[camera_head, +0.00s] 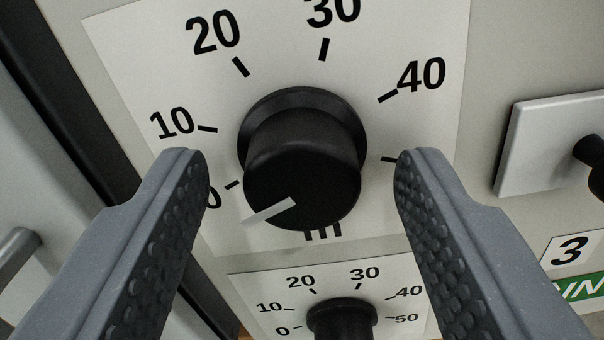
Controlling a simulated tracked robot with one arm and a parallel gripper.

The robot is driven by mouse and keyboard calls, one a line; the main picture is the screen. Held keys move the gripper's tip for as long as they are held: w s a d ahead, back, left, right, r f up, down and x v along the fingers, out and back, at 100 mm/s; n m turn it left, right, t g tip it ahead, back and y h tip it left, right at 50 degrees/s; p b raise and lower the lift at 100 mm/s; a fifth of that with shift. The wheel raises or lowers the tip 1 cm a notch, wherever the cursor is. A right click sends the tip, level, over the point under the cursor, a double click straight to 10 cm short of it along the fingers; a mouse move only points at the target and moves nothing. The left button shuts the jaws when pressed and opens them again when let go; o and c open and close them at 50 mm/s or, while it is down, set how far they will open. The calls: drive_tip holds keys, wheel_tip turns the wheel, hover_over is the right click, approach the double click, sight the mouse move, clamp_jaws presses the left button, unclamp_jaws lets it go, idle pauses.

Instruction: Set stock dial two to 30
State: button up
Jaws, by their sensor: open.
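A large black dial knob (303,165) sticks out from a white scale plate (130,60) in the middle of the camera view. Its white pointer (270,211) points to the lower left, about toward the 0 mark. The 30 mark (324,49) is at the top, slightly right of the knob. I see no label numbering this dial as two. My gripper (302,160) is open, with one finger on each side of the knob. Gaps show between both fingers and the knob. The left finger partly hides the 0, and the right one hides the number past 40.
A smaller-looking second dial (342,318) with its own scale sits below, cut off by the frame. At right are a light plate with a black knob (508,150), a label 3 (570,250) and a green sign (585,288). A dark vertical edge runs at left.

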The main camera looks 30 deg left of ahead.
drive_tip(key=c, duration=1)
drive_tip(key=shift+a, duration=0.15)
drive_tip(key=shift+o, duration=0.2)
